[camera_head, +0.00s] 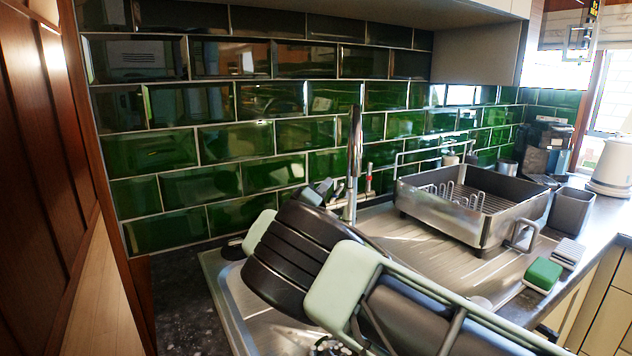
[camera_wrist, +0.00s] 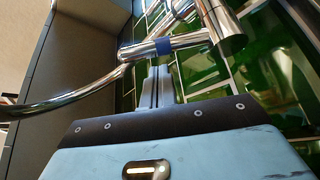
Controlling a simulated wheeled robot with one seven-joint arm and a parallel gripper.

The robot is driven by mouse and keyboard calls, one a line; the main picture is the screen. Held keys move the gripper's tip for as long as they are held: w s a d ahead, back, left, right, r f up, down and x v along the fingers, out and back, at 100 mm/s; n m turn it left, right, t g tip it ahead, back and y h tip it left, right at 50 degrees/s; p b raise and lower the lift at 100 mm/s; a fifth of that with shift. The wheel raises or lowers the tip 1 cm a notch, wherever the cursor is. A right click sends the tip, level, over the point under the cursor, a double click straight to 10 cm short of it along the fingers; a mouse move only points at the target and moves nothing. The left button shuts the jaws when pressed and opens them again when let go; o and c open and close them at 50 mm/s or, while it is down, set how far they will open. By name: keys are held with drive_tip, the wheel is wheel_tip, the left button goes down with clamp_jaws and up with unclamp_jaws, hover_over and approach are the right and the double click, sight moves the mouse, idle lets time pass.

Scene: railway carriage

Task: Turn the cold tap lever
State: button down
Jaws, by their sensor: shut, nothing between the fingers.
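The chrome tap (camera_head: 352,150) stands at the sink against the green tiled wall, its tall spout upright in the head view. A lever with red marks (camera_head: 369,178) is just right of the spout. In the wrist view, a chrome bar with a blue band (camera_wrist: 164,46), which looks like the cold lever, lies right beyond my fingertips. My gripper (camera_wrist: 158,72) is shut and empty, its tips close to the blue band; I cannot tell whether they touch. In the head view my arm covers the tap's left side, hiding the cold lever and most of my fingers.
A grey dish rack (camera_head: 480,200) stands on the drainer right of the tap. A grey cup (camera_head: 572,211) and a green sponge (camera_head: 543,274) are farther right. A curved chrome pipe (camera_wrist: 60,108) crosses the wrist view's left side. A wooden panel (camera_head: 45,110) rises at left.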

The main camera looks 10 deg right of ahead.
drive_tip(key=shift+s+d+f, duration=0.25)
drive_tip(key=shift+s+f, duration=0.1)
drive_tip(key=shift+s, duration=0.05)
drive_tip(key=m+b, duration=0.1)
drive_tip(key=s+f+m+h+b, duration=0.1)
drive_tip(key=shift+s+d+b, duration=0.1)
drive_tip(key=shift+d+b, duration=0.2)
drive_tip(key=shift+b, duration=0.05)
idle(0.4)
